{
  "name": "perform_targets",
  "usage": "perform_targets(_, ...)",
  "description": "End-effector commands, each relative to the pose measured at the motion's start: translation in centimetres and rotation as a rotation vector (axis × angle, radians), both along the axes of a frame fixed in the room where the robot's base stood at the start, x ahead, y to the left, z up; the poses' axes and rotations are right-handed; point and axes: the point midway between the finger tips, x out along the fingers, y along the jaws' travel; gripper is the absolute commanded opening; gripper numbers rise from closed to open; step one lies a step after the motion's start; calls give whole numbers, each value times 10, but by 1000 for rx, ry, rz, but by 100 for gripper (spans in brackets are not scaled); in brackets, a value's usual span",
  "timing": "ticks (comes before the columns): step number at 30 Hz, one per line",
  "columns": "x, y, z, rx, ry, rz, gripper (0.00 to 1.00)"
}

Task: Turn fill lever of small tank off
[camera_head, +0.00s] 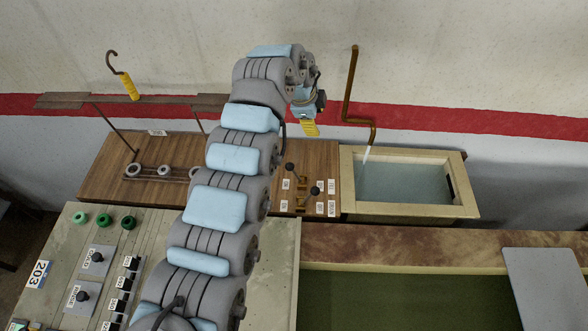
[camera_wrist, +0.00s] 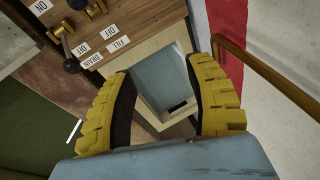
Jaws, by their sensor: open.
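The small tank (camera_head: 400,211) is a pale-rimmed basin holding bluish water; a whitish stream falls into it from the pipe spout. Its rim also shows in the wrist view (camera_wrist: 152,46). The upper, wall-side lever, in line with the FILL label (camera_wrist: 117,43), has a black knob (camera_head: 290,167) leaning left, away from the tank. The other lever, by the DRAIN label (camera_wrist: 92,60), has a black knob (camera_head: 314,190) leaning right. My gripper (camera_head: 310,127) has yellow fingers, open and empty (camera_wrist: 161,72), above and beyond the levers, touching neither. The wrist view cuts off the upper lever.
A brown pipe (camera_head: 350,85) rises along the wall beside my gripper. A wooden panel (camera_head: 110,165) carries the levers and round fittings. A rail with a yellow-handled hook (camera_head: 130,87) is at left. A control panel (camera_head: 75,250) and large green-floored tank (camera_head: 400,300) lie nearer.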

Motion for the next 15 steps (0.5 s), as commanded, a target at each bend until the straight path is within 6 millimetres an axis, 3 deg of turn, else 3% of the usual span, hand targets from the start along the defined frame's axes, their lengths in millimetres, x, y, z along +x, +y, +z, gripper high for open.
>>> perform_targets(3,-24,34,-3,132,78,-9,54)
perform_targets(6,-39,54,-3,209,124,-10,54)
perform_targets(10,-50,68,-4,260,159,-8,54)
perform_targets(15,-52,71,-13,271,169,-9,54)
